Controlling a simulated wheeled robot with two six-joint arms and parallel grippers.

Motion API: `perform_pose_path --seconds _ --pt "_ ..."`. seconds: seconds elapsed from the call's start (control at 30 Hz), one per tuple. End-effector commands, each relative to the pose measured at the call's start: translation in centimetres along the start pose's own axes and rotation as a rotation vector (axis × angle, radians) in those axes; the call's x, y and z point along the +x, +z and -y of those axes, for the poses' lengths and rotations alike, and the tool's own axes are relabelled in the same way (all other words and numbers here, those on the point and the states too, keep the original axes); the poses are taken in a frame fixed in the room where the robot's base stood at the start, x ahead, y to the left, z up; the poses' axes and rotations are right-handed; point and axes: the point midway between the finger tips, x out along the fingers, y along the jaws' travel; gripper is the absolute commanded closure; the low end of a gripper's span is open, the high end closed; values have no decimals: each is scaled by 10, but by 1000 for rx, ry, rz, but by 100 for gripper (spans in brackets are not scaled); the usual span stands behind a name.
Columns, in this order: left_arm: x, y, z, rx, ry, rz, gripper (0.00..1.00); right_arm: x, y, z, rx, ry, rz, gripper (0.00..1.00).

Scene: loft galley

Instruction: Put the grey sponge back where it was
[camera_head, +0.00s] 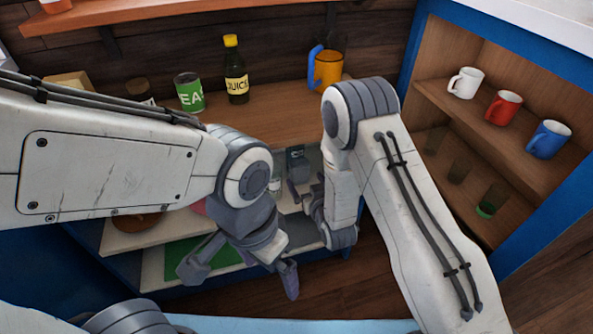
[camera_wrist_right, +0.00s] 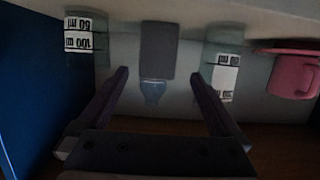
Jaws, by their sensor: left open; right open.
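In the right wrist view, which is dark and seems upside down, a grey block that looks like the grey sponge (camera_wrist_right: 158,50) is in the middle, beyond and between the fingertips. My right gripper (camera_wrist_right: 158,76) is open, and I see nothing held in it. I cannot tell how far the block is from the fingers. In the head view my right gripper (camera_head: 304,190) reaches down into the opening below the counter, partly hidden by its own arm. My left gripper (camera_head: 238,281) is open and empty, in front of the lower shelves.
A mug shelf (camera_head: 430,92) stands right.

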Motion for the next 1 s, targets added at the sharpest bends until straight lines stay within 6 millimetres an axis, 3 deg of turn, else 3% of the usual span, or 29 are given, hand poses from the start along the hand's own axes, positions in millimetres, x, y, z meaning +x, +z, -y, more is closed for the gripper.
perform_pose_path --seconds 0.23,0.5,0.83,1.0 --pt "7 0 1 -2 0 -1 0 22 2 -2 0 2 0 0" --pt "20 0 2 -2 0 -1 0 61 5 -3 -1 1 0 0" --pt "20 0 2 -2 0 -1 0 67 3 -3 -1 0 3 0" --pt "20 0 2 -2 0 -1 0 67 3 -3 0 0 2 65"
